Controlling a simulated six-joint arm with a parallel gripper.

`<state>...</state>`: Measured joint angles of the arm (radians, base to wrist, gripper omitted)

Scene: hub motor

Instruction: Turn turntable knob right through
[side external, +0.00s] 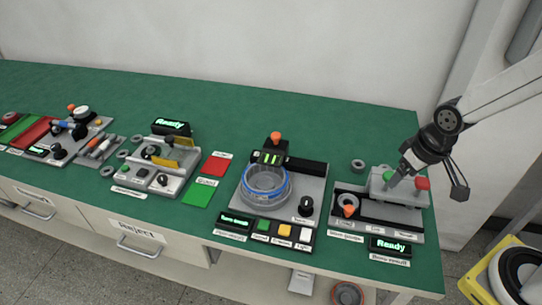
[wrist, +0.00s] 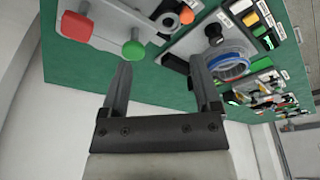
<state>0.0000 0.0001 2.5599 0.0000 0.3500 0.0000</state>
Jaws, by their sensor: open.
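The turntable station has a grey base plate (side external: 318,186) with a round, blue-rimmed turntable (side external: 265,186) on it. Its black knob (side external: 306,206) stands at the plate's right front corner, with a small label below it. In the wrist view the knob (wrist: 213,32) shows at upper right, beside the blue-rimmed turntable (wrist: 228,66). My gripper (side external: 400,172) is at the right end of the bench, over the neighbouring station and well right of the knob. In the wrist view my gripper (wrist: 160,62) is open, with nothing between its fingers.
Below my gripper is a grey box with a green button (side external: 389,176) and a red button (side external: 422,183). An orange-tipped part (side external: 348,210) stands between it and the turntable. A lit "Turn knob" style display (side external: 235,220) sits in front. Green bench surface behind is clear.

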